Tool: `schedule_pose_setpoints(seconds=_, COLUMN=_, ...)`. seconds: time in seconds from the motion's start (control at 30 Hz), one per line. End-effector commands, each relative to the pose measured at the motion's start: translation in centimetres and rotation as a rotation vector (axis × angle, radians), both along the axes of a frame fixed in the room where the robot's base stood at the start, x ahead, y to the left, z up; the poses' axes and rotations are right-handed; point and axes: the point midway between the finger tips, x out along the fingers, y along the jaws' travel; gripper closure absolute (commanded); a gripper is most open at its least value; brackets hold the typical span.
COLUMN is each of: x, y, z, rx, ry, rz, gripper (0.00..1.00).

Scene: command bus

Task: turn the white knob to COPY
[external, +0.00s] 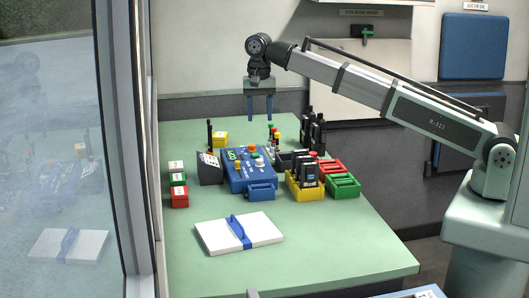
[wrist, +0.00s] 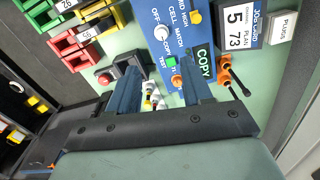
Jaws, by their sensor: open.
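The blue console (external: 238,181) stands on the green table. In the wrist view, the white knob (wrist: 163,36) is on its blue panel, with the words OFF, COPY and TEST printed around it. I cannot tell for sure which word the knob points to.
Yellow (external: 305,193) and green (external: 342,187) bins stand right of the console, with a red bin behind. Black radios stand behind them. Red, green and white blocks (external: 179,197) are at left. A white binder (external: 212,236) lies in front. The front right of the table is clear.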

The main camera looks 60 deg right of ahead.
Motion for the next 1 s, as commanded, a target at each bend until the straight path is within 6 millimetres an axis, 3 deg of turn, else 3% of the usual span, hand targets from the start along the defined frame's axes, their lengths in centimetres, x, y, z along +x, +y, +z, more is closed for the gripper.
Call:
schedule_pose_setpoints(seconds=0.3, x=0.0, y=0.0, z=-0.1, rx=0.009, ry=-0.008, rz=0.576, gripper=0.5)
schedule_pose_setpoints(seconds=0.5, x=0.1, y=0.1, z=-0.1, rx=0.01, ry=-0.01, rz=0.831, gripper=0.5)
schedule_pose_setpoints(seconds=0.77, x=0.0, y=0.0, z=-0.5, rx=0.01, ry=-0.009, rz=0.939, gripper=0.5)
schedule_pose_setpoints(seconds=1.0, x=-0.1, y=0.0, z=-3.5, rx=0.011, ry=-0.007, rz=0.938, gripper=0.5)
